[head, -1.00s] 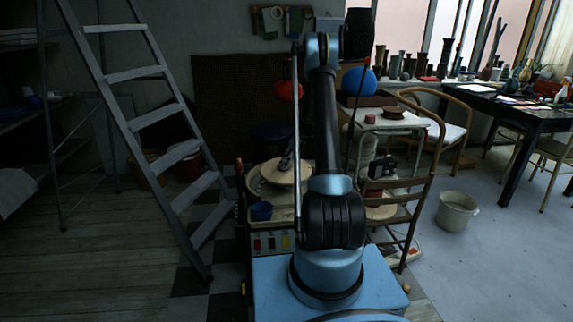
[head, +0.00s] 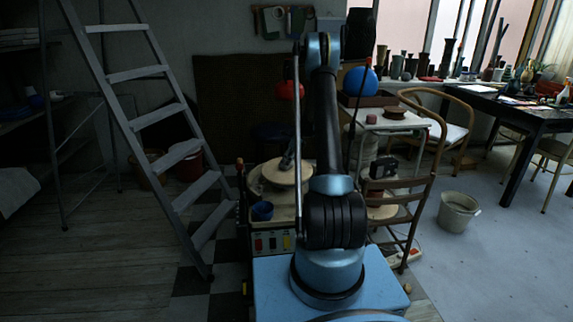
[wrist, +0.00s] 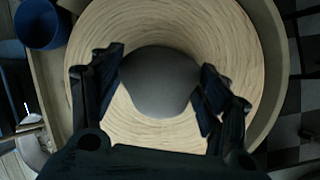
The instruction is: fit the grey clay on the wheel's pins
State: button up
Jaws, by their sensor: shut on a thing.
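The grey clay (wrist: 158,82) is a smooth rounded lump in the middle of the wrist view. My gripper (wrist: 161,78) has one finger on each side of it and is shut on it. The wheel (wrist: 215,35), a pale round disc with ring marks, lies behind the clay. In the head view the wheel (head: 286,175) is left of my arm, with my gripper (head: 289,161) over it. The pins do not show; the clay covers the middle of the disc. I cannot tell whether the clay touches the disc.
A stepladder (head: 160,115) is on the left. A wooden chair (head: 405,200) and a bucket (head: 457,211) are on the right.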

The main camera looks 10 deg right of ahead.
jog(key=shift+f, duration=0.8)
dwell(0.9)
jog(key=o, duration=2)
